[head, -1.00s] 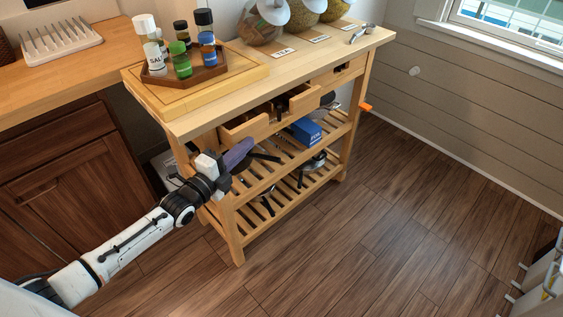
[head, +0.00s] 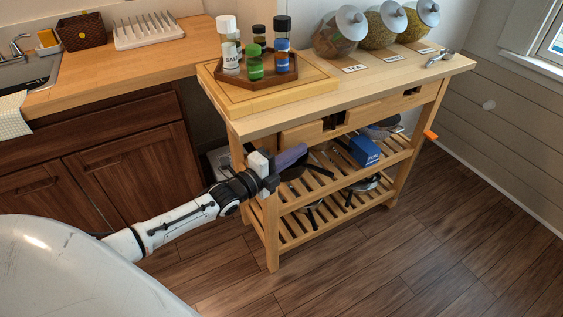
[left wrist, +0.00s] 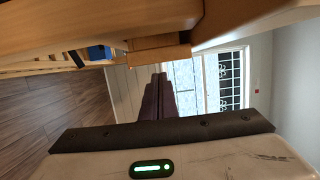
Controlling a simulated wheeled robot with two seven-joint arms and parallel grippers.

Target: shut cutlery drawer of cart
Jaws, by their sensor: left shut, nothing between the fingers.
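The wooden cart (head: 262,122) stands in the middle of the head view. In the left wrist view, the shut fingers (left wrist: 159,78) point toward a wooden block-like part (left wrist: 158,51) under the cart's top. My right gripper is out of view.
A second drawer front (head: 405,95) is at the right. A blue box (head: 364,151) and dark pans lie on the slatted shelf below. An orange hook (head: 430,135) sticks out at the cart's right. Bottles on a tray (head: 267,80) and jars stand on top. Floor in front is clear.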

